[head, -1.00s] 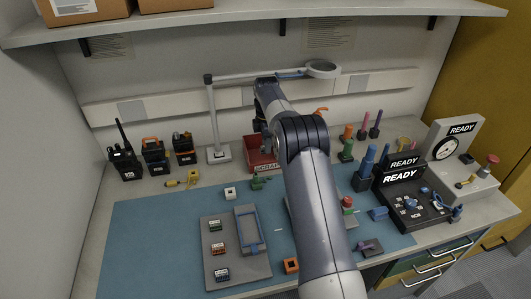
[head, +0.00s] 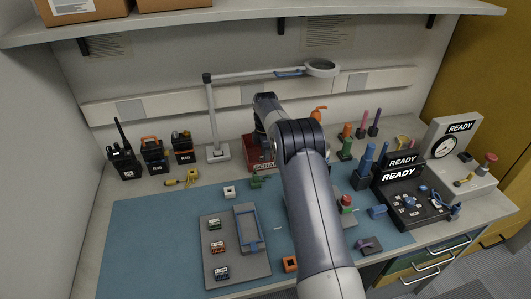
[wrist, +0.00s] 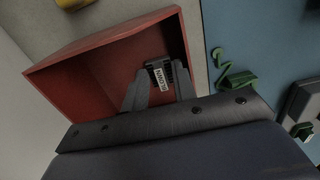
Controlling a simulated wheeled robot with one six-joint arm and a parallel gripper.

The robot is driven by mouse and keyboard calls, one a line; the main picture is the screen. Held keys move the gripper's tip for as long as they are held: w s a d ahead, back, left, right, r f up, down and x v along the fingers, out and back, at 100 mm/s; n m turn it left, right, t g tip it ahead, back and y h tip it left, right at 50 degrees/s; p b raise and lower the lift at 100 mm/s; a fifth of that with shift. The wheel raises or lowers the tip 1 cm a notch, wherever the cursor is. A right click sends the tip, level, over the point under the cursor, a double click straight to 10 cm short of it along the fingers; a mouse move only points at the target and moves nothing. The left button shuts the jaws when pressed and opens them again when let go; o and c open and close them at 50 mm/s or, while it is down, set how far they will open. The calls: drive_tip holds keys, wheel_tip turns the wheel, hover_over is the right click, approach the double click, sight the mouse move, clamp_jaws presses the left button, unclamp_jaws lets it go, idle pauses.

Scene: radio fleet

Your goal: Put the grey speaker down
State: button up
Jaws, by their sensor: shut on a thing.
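The grey speaker (wrist: 157,70), a small dark block with a white label, is between the fingertips of my gripper (wrist: 160,82) in the wrist view. My gripper is shut on it. Both are over the open red scrap bin (wrist: 95,88), within its outline. I cannot tell whether the speaker touches the bin floor. In the head view the red bin (head: 262,167) stands at the back of the bench, partly hidden by my arm. My gripper and the speaker are not clearly visible there.
A green part (wrist: 237,82) lies on the blue mat (wrist: 280,40) beside the bin. A magnifier lamp stand (head: 218,152) is left of the bin. A grey tray (head: 222,235) with several small modules lies on the mat. Handheld radios (head: 122,160) stand at the left.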

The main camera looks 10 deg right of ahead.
drive_tip(key=o, duration=0.6)
drive_tip(key=shift+f, duration=0.1)
drive_tip(key=shift+o, duration=0.2)
wheel_tip(320, 180, up, 13)
wheel_tip(320, 180, down, 13)
drive_tip(key=shift+r, duration=0.45)
idle(0.4)
drive_tip(key=shift+f, duration=0.15)
